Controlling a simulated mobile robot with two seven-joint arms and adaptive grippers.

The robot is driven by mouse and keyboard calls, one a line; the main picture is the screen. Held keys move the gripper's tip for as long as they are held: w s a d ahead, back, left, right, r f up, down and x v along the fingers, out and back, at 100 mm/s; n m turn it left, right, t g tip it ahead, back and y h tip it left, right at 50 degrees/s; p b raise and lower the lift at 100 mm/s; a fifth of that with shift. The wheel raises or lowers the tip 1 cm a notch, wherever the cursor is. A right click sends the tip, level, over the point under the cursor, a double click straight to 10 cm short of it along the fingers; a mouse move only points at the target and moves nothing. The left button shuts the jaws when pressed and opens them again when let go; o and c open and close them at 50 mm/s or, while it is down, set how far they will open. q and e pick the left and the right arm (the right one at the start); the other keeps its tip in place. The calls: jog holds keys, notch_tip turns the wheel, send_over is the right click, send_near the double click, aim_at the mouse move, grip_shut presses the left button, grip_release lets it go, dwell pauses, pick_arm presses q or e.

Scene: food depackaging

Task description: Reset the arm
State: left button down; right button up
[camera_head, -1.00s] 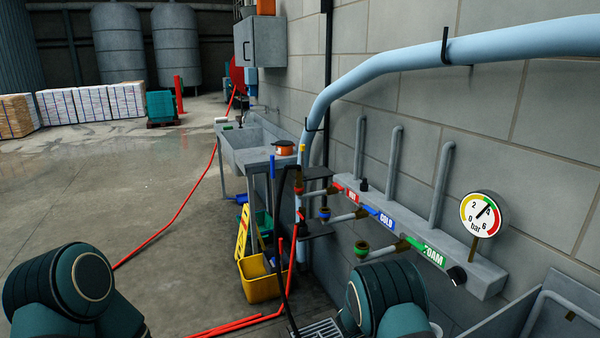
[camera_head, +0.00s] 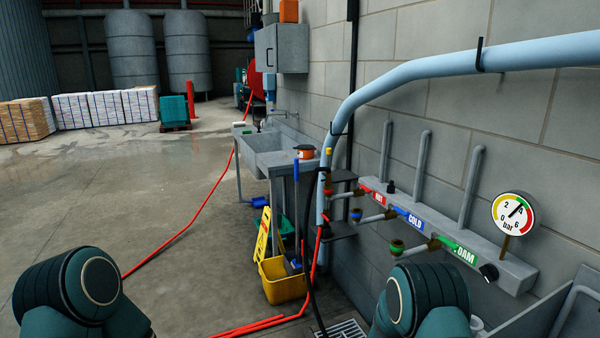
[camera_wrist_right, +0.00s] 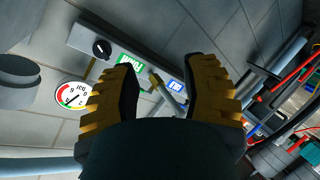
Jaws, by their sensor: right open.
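My right gripper (camera_wrist_right: 160,95) shows in the right wrist view with its two yellow-and-black ridged fingers apart and nothing between them. Behind the fingers are the wall manifold with its green FOAM label (camera_wrist_right: 130,63) and the round pressure gauge (camera_wrist_right: 72,95). In the head view only upper parts of both my arms show, at the bottom left and the bottom centre-right. Neither gripper is visible in that view, and my left gripper is out of sight.
The wall manifold (camera_head: 520,272) carries HOT, COLD and FOAM outlets beside my right arm. A gauge (camera_head: 515,212) stands above it. A yellow bucket (camera_head: 282,284), a sink (camera_head: 265,158) and a red hose (camera_head: 180,229) lie ahead. Open floor (camera_head: 90,190) is on the left.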

jog(key=s+a+f+y, duration=0.5)
jog(key=s+f, duration=0.1)
jog(key=s+a+g+y, duration=0.3)
jog(key=s+a+y, duration=0.2)
jog(key=s, duration=0.6)
jog(key=s+a+f+m+g+y, duration=0.1)
jog(key=s+a+g+y, duration=0.3)
jog(key=s+a, duration=0.6)
jog(key=shift+s+a+f+y, duration=0.3)
jog(key=shift+s+y, duration=0.1)
jog(key=shift+s, duration=0.3)
jog(key=shift+w, duration=0.1)
